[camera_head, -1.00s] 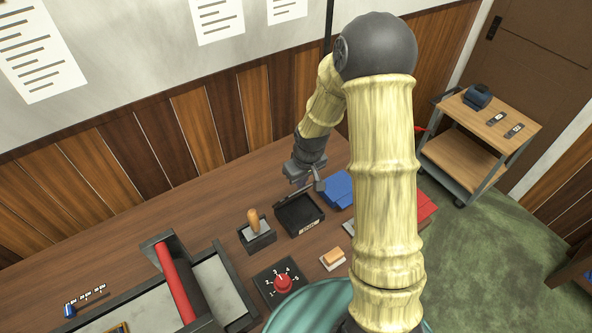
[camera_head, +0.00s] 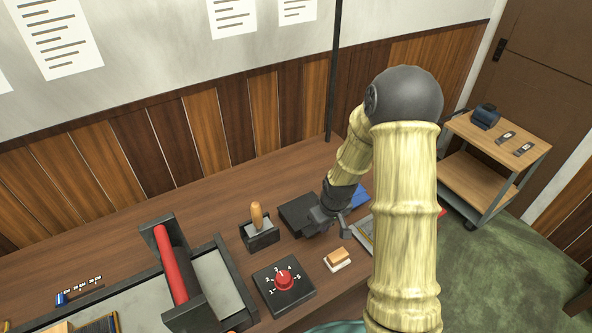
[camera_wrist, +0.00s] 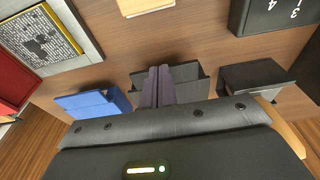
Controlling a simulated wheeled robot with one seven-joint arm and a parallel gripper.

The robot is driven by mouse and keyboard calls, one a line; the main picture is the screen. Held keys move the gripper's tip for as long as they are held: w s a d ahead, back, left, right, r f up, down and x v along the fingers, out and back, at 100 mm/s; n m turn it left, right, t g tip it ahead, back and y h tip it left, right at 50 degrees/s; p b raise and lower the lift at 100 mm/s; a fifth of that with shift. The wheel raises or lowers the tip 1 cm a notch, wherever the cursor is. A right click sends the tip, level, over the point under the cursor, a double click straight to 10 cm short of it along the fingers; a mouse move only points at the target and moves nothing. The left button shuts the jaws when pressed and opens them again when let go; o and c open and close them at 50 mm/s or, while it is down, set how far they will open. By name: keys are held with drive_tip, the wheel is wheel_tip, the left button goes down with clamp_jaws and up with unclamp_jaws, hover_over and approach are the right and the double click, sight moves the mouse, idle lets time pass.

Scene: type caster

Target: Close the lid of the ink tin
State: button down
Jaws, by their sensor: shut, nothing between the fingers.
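The ink tin (camera_head: 294,212) is a dark box on the desk, beside the wooden-handled stamp. Its top looks like a plain dark surface in the head view, and my gripper covers its right side. In the wrist view the tin (camera_wrist: 194,88) is a grey box behind my fingers. I cannot tell whether its lid lies fully flat. My gripper (camera_head: 341,228) is at the tin's right front edge. Its two fingers (camera_wrist: 158,76) are together in the wrist view, with nothing between them, and overlap the tin. Whether they touch it is unclear.
The stamp in its dark holder (camera_head: 260,232) stands left of the tin. A red-knob dial box (camera_head: 284,291) and a small wood-topped block (camera_head: 338,259) are in front. A blue box (camera_wrist: 92,104) and a framed plate (camera_wrist: 42,40) are on the other side.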

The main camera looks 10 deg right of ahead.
drive_tip(key=shift+s+d+f+b, duration=0.15)
drive_tip(key=shift+f+b, duration=0.15)
drive_tip(key=shift+f, duration=0.4)
drive_tip(key=shift+s+a+f+b, duration=0.1)
drive_tip(key=shift+f+b, duration=0.2)
drive_tip(key=shift+f, duration=0.35)
drive_tip(key=shift+r+p, duration=0.45)
drive_tip(key=shift+r, duration=0.05)
drive_tip(key=s+d+r, duration=0.3)
drive_tip(key=s+r, duration=0.2)
drive_tip(key=s, duration=0.4)
drive_tip(key=shift+d+r, duration=0.15)
drive_tip(key=shift+d, duration=0.25)
